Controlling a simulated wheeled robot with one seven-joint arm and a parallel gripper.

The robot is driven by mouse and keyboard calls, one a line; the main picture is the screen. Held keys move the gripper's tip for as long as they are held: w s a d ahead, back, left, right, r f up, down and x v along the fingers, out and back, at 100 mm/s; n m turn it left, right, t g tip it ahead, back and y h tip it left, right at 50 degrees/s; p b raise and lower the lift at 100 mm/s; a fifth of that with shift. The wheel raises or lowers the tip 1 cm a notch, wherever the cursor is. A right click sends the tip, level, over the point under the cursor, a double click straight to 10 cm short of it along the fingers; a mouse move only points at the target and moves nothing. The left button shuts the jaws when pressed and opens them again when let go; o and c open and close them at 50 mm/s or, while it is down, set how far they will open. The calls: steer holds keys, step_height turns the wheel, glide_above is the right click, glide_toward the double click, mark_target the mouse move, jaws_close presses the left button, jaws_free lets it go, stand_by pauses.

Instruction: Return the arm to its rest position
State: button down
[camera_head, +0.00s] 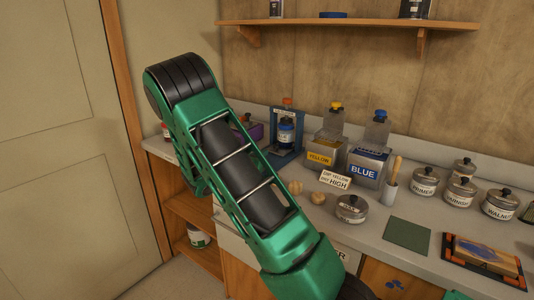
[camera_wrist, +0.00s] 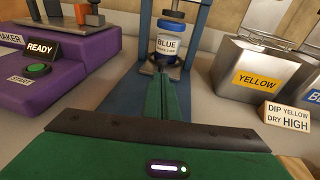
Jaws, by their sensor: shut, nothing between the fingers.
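My gripper (camera_wrist: 165,78) shows in the wrist view as green fingers pressed together, pointing away over the blue base of a stand. It is shut and empty. A jar labelled BLUE (camera_wrist: 168,45) stands in the stand just beyond the fingertips; I cannot tell whether they touch it. In the head view my green and black arm crosses the middle of the picture, raised in front of the counter, and my gripper cannot be made out there. The same jar (camera_head: 286,133) shows in its blue stand behind my arm.
A purple machine (camera_wrist: 60,65) with a READY display is left of my gripper. A YELLOW tank (camera_head: 322,152), a BLUE tank (camera_head: 367,167) and a small sign (camera_head: 335,180) stand to the right. Several lidded tins line the counter (camera_head: 375,220). A shelf (camera_head: 350,23) hangs above.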

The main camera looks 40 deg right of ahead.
steer(key=v, duration=0.5)
steer(key=shift+a, duration=0.25)
